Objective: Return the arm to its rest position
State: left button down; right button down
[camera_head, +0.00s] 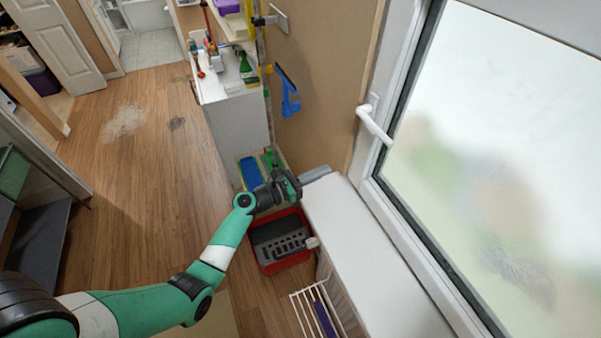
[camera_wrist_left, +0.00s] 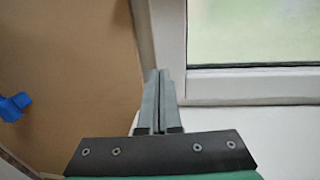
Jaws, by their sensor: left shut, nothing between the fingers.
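My left arm (camera_head: 222,245), green and white, reaches in from the lower left of the head view, stretched out toward the white ledge. My left gripper (camera_head: 316,174) is at the far end of the ledge, close to the tan wall panel. The left wrist view shows its two grey fingers (camera_wrist_left: 158,102) pressed together with nothing between them. They point toward the corner of the window frame. I cannot tell whether the fingers touch the ledge. My right gripper is not in view.
A white ledge (camera_head: 365,255) runs below the window (camera_head: 500,150) with its white handle (camera_head: 374,125). Below the arm stand a red crate (camera_head: 267,268) and a white rack (camera_head: 313,312). A white cabinet (camera_head: 238,125) with bottles stands behind. A blue tool (camera_head: 288,95) hangs on the wall. Wooden floor at left is open.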

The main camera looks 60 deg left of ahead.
pick_arm(q)
jog(key=s, duration=0.4)
jog(key=shift+s+a, duration=0.35)
jog(key=shift+s, duration=0.05)
jog(key=w+d+r+m+t+h+p, duration=0.1)
jog(key=w+d+r+m+p, duration=0.15)
jog(key=d+r+m, duration=0.5)
jog(key=w+d+r+m+t+h+p, duration=0.1)
jog(key=w+d+r+m+p, duration=0.15)
jog(key=r+m, duration=0.85)
jog(key=w+d+r+m+h+p, duration=0.1)
jog(key=w+d+r+m, duration=0.3)
jog(key=r, duration=1)
jog(key=s+d+r+m+t+p, duration=0.1)
jog(key=s+d+r+m+t, duration=0.1)
jog(key=r, duration=0.7)
jog(key=s+d+r+m+t+y+p, duration=0.1)
jog(key=s+d+r+m+t, duration=0.2)
jog(key=s+r+m, duration=0.4)
jog(key=s+d+r+m+t+y+p, duration=0.1)
jog(key=s+d+r+m, duration=0.3)
jog(key=r, duration=0.9)
jog(key=shift+s+m+t+p, duration=0.55)
jog(key=shift+s+t, duration=0.2)
jog(key=shift+t, duration=0.05)
